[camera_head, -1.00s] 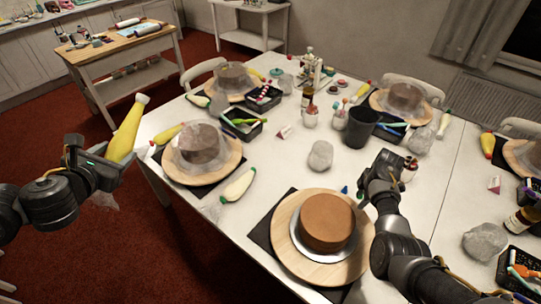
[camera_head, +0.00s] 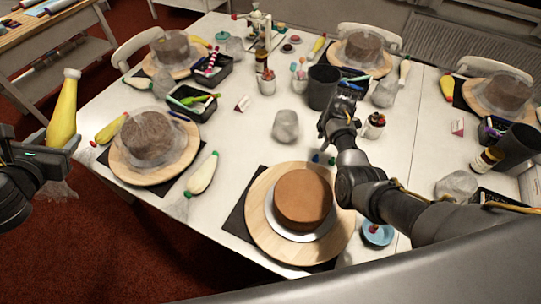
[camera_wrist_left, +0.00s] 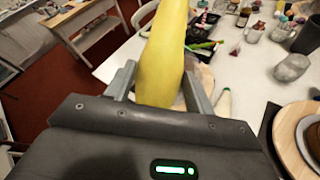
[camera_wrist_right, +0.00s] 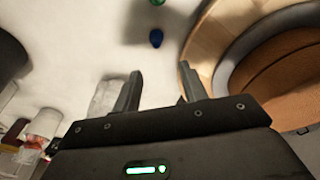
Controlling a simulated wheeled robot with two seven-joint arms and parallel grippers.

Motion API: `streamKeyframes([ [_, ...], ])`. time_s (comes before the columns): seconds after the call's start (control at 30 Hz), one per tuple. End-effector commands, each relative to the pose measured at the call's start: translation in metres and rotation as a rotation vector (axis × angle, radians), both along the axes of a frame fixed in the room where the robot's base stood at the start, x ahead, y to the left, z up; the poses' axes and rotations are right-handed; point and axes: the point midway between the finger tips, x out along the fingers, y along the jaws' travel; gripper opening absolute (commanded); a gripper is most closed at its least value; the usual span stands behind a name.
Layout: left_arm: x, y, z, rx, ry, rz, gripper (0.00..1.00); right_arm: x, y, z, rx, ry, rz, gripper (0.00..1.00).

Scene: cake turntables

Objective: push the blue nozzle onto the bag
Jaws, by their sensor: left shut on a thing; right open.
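A yellow bag (camera_head: 64,112) with a pale tip stands upright in my left gripper (camera_head: 52,150), off the table's left side. In the left wrist view the bag (camera_wrist_left: 162,60) sits between the fingers of the left gripper (camera_wrist_left: 160,85). A small blue nozzle (camera_head: 331,161) stands on the white table just behind the bare brown cake. In the right wrist view the blue nozzle (camera_wrist_right: 156,38) lies ahead of my right gripper (camera_wrist_right: 160,82), which is open and empty. The right gripper (camera_head: 327,138) hangs over the table, close to the nozzle and apart from it.
A small green nozzle (camera_wrist_right: 157,2) is beside the blue one. The brown cake (camera_head: 304,199) on its wooden turntable (camera_head: 258,232) is close to the right gripper. A crumpled clear lump (camera_head: 286,126) and a dark cup (camera_head: 322,88) stand behind.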

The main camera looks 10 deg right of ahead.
Motion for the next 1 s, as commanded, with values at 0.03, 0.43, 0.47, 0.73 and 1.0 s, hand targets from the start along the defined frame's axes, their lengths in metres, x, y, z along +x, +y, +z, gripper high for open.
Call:
streamKeyframes([
  [0.03, 0.000, 0.000, -0.013, -0.001, -0.001, 0.001, 0.46, 0.000, 0.001, -0.013, 0.000, 0.001, 0.001, 0.43],
  [0.43, 0.000, 0.001, -0.071, 0.000, -0.002, 0.002, 0.46, 0.000, 0.002, -0.068, 0.001, 0.001, 0.003, 0.43],
  [0.47, 0.000, 0.001, -0.073, 0.000, -0.002, 0.002, 0.46, 0.000, 0.002, -0.073, 0.001, 0.002, 0.002, 0.43],
  [0.73, 0.000, 0.001, -0.091, -0.001, -0.002, 0.003, 0.46, 0.001, 0.002, -0.101, 0.000, 0.001, 0.003, 0.43],
  [1.0, 0.000, 0.001, -0.092, -0.001, -0.002, 0.002, 0.46, 0.001, 0.002, -0.103, 0.001, 0.001, 0.002, 0.43],
])
